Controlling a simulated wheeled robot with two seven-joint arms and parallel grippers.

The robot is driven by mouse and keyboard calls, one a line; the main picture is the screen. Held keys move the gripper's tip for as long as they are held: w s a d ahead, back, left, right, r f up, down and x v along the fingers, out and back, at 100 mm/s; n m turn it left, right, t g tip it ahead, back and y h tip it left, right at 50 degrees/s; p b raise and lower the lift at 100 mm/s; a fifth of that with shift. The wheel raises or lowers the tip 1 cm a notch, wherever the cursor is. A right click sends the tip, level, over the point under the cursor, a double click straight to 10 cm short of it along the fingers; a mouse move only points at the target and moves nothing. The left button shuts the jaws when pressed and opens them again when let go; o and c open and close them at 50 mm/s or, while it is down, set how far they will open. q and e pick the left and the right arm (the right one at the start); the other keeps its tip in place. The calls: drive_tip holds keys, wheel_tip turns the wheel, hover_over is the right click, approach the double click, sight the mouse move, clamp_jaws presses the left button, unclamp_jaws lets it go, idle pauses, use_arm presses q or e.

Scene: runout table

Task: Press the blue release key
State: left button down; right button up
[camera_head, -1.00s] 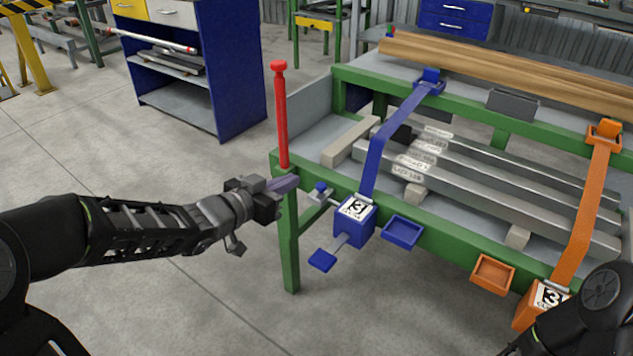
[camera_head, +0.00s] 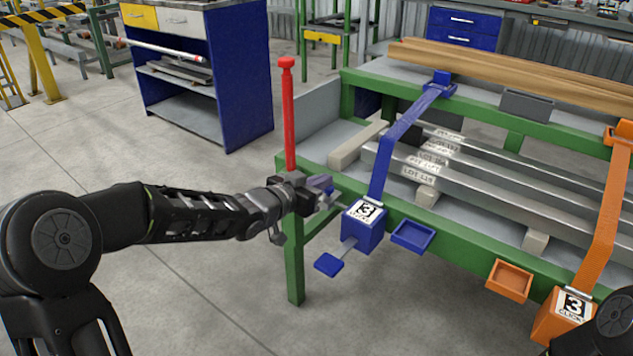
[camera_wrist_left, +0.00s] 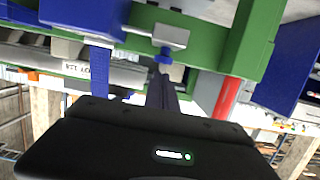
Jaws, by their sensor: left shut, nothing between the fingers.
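The blue strap's ratchet box (camera_head: 365,232), marked 3, is fixed to the front of the green table rail. A small blue key (camera_wrist_left: 163,55) shows in the left wrist view on a grey block (camera_wrist_left: 171,36) by the green rail. In the head view the key (camera_head: 329,190) is partly hidden by my left gripper (camera_head: 324,183). The gripper is shut and empty, its tips at or very near the key; I cannot tell whether they touch. In the left wrist view the closed fingers (camera_wrist_left: 162,90) point at the key. My right gripper is out of view.
A blue lever paddle (camera_head: 328,264) hangs below the box, with a blue tray (camera_head: 412,236) to its right. A red post (camera_head: 289,115) stands at the table corner. An orange strap (camera_head: 605,220) lies farther right. The floor in front is clear.

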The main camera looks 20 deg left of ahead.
use_arm(q)
drive_tip(key=shift+f, duration=0.45)
